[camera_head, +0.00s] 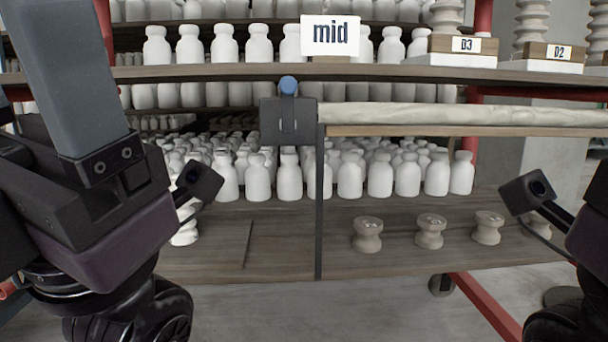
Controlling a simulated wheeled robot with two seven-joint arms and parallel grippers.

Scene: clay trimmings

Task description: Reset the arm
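My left arm fills the left side, close to the camera. Its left gripper (72,75) shows one broad grey finger pointing up and cut off by the top edge. The other finger is hidden or out of frame, so I cannot tell its opening. A dark camera block (200,181) sticks out beside it. Only part of my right gripper (590,215) shows at the right edge, with its camera block (524,193). Its fingertips are out of frame. I see nothing held in either gripper.
A shelf rack (240,72) holds rows of white bottles (225,45) and a "mid" sign (330,35). Spool-shaped clay pieces (367,235) stand on the lower board (390,262). A rail (470,116) with a blue-knobbed bracket (288,120) crosses in front. Bare floor lies below.

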